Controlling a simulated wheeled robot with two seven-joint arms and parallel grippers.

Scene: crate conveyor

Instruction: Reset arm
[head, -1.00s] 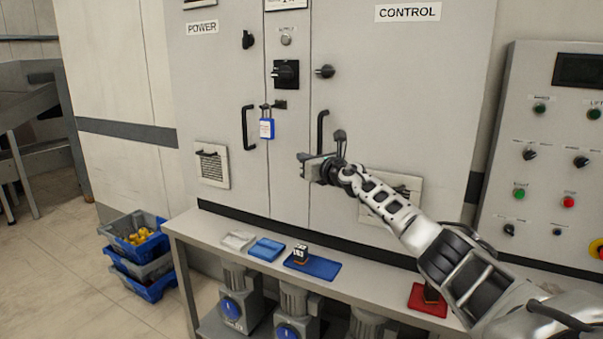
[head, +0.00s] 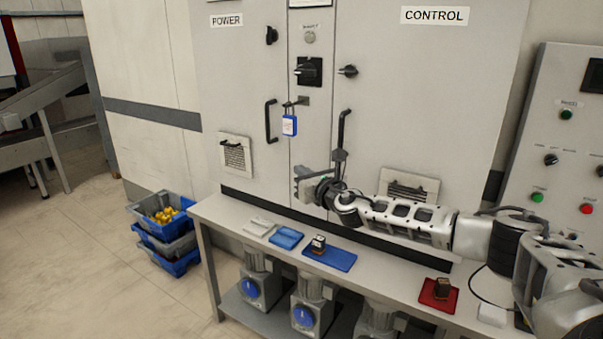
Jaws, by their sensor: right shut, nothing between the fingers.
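My right gripper (head: 301,179) is shut and empty. It is in front of the grey cabinet (head: 365,126), above the bench, below the blue padlock (head: 289,125) and left of the lower end of the right door's handle. My right arm comes in from the lower right and lies nearly level across the cabinet's lower part. My left gripper is not in view.
The bench (head: 385,264) holds a blue mat (head: 342,261) with a small dark block (head: 318,245), small trays, and a red mat (head: 430,300) with another block. Stacked crates (head: 170,236) stand on the floor at left. A button panel (head: 560,105) is at right.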

